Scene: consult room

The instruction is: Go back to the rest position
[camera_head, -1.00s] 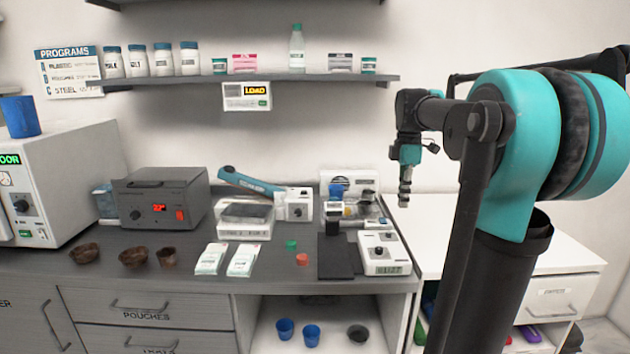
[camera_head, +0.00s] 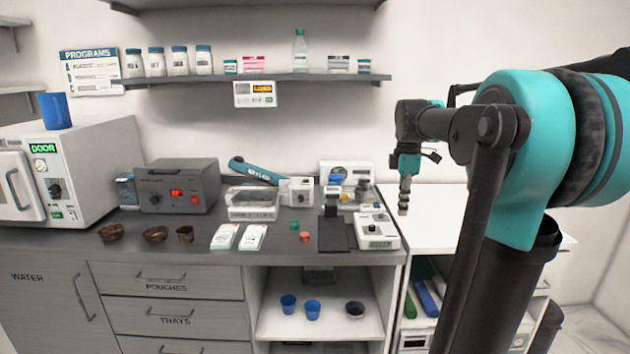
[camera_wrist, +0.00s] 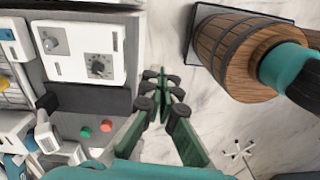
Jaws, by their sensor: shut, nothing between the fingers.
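My arm is folded at the right of the head view, with my gripper (camera_head: 404,205) hanging down in front of the white cabinet top to the right of the counter. In the wrist view my gripper (camera_wrist: 163,88) shows as two green fingers with black joints, their tips together and nothing between them. It is apart from the counter and its things. No rest position is marked in either view.
The grey counter (camera_head: 80,240) holds a white oven (camera_head: 90,165), a grey power box (camera_head: 178,187), brown bowls, a balance (camera_head: 376,232) and small tools. A white cabinet top (camera_head: 440,195) stands to the right. Pale marble floor (camera_wrist: 172,30) shows in the wrist view.

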